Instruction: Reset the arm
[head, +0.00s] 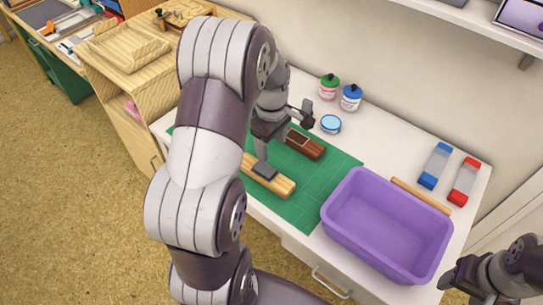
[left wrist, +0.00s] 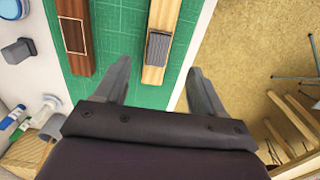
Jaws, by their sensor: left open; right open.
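My left gripper (head: 284,138) is over the green mat (head: 318,181) on the white table. In the left wrist view its two fingers (left wrist: 160,68) are spread with nothing between them. A light wooden block with a dark grey pad (head: 282,186) lies on the mat; in the left wrist view this block (left wrist: 152,75) lies beyond the gap between the fingers. A dark brown wooden block (head: 314,151) lies beside it on the mat. My right gripper (head: 455,281) is at the lower right, apart from the purple bin. My left arm hides part of the table and mat.
The purple bin (head: 348,237) stands at the mat's right. Green-capped (head: 328,87) and blue-capped bottles (head: 351,98) and a round blue tin (head: 331,124) stand at the back.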

